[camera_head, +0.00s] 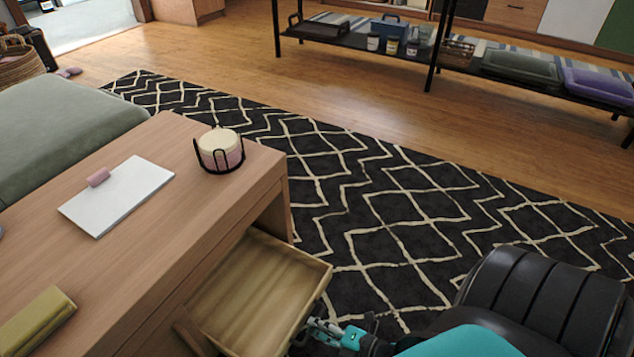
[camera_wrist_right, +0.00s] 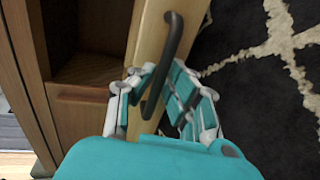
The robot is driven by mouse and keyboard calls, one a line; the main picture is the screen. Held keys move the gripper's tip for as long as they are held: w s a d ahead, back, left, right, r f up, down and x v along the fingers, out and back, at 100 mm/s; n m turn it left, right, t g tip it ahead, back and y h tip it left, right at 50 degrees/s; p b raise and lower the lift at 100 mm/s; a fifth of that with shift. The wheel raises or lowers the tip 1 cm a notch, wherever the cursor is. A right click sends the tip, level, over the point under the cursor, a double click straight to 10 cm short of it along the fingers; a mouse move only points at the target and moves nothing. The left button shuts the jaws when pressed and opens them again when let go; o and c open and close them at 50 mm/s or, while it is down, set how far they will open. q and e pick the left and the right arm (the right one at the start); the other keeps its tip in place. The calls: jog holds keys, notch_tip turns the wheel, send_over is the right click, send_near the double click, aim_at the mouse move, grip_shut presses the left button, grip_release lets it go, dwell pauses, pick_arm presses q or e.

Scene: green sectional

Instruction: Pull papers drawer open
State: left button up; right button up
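The wooden drawer (camera_head: 262,290) stands pulled out from the desk (camera_head: 215,215), and its inside looks empty in the part that shows. No papers show in it. In the right wrist view, the dark bar handle (camera_wrist_right: 173,45) sits on the pale drawer front (camera_wrist_right: 148,40). My right gripper (camera_head: 325,335) is at the outer face of the drawer front. In the wrist view its fingers (camera_wrist_right: 162,78) come together on both sides of the handle and appear shut on it. My left gripper is not in view.
On the desk are a white pad (camera_head: 120,197) with a pink roll (camera_head: 98,177), a candle in a black holder (camera_head: 219,150) and a yellow-green object (camera_head: 38,318). A black chair (camera_head: 530,300) stands at lower right. The patterned rug (camera_head: 400,220) beyond the drawer is clear.

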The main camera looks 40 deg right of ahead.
jog(key=o, duration=0.3)
jog(key=v, duration=1.2)
jog(key=shift+s, duration=0.1)
dwell(0.3)
